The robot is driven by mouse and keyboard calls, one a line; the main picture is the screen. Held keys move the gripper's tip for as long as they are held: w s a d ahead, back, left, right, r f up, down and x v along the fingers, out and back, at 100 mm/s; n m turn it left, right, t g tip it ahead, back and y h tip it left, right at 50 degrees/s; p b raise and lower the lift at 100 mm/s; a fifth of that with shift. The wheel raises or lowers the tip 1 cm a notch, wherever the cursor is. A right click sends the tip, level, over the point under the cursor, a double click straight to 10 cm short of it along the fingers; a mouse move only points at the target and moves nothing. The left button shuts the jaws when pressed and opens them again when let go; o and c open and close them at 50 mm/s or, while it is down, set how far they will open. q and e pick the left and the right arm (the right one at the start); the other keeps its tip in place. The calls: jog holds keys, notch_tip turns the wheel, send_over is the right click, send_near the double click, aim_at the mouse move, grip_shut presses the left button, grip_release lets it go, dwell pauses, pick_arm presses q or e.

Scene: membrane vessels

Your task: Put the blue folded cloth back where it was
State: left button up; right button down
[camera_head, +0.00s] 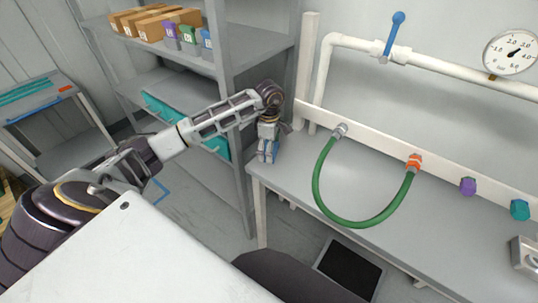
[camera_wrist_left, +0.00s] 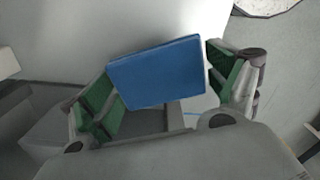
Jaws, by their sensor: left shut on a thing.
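The blue folded cloth (camera_wrist_left: 155,72) shows in the left wrist view as a flat blue block between the green finger pads of my left gripper (camera_wrist_left: 162,85). The gripper is shut on it. In the head view my left gripper (camera_head: 267,155) points down by the left end of the grey bench (camera_head: 285,168), beside the shelf rack. Only small bluish patches show at its fingertips there, so I cannot tell whether the cloth touches the bench. My right gripper is in neither view.
A grey shelf rack (camera_head: 222,90) stands left of the gripper, with cardboard boxes (camera_head: 150,20) on top and a teal item (camera_head: 160,108) lower down. A green hose (camera_head: 345,222) hangs in a loop over the bench. A white pipe with a blue valve handle (camera_head: 395,30) runs behind.

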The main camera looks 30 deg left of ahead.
pick_arm(q)
notch_tip(320, 180, down, 3)
jog(key=shift+r, duration=0.15)
jog(key=shift+f, duration=0.55)
jog(key=o, duration=0.8)
jog(key=shift+c, duration=0.2)
jog(key=shift+r, duration=0.35)
notch_tip(320, 180, up, 9)
jog(key=shift+r+b, duration=0.1)
jog(key=shift+b, duration=0.25)
jog(key=shift+r, duration=1.2)
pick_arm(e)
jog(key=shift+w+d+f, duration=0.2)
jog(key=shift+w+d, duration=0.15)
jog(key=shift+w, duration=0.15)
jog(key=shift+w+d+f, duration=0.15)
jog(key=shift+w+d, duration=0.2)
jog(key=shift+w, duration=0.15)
